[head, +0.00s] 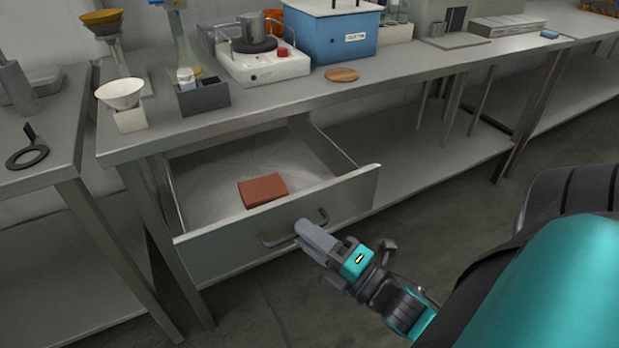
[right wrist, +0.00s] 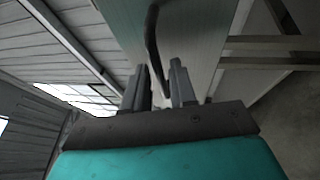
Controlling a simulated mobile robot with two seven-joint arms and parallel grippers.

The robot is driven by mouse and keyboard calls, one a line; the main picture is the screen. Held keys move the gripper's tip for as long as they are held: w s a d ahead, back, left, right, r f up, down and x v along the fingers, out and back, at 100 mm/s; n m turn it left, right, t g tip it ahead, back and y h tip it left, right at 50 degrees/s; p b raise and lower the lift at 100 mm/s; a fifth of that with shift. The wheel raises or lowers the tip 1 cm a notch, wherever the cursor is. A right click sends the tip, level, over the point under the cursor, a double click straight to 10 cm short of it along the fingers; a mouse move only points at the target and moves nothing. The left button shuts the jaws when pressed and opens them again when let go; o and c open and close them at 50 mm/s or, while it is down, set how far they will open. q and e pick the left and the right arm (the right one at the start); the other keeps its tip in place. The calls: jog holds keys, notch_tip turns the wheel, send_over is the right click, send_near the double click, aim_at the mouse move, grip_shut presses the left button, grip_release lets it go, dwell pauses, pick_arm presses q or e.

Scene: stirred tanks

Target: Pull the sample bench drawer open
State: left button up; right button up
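The sample bench drawer (head: 278,226) stands well open under the left part of the bench, its grey front out beyond the bench edge. A dark bar handle (head: 323,215) is on its front and also shows in the right wrist view (right wrist: 152,35). The fingers hide part of the bar. My left gripper is not in view.
A red-brown block (head: 263,190) lies inside the drawer. On the bench (head: 290,100) stand a white hotplate stirrer (head: 262,68), a blue bath (head: 330,38), a dark grey holder (head: 203,97) and a wooden disc (head: 341,74). Bare floor lies before the drawer.

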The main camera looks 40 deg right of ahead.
jog(key=shift+o, duration=0.7)
jog(key=v, duration=1.3)
jog(key=shift+w+p, duration=0.1)
jog(key=shift+p, duration=0.25)
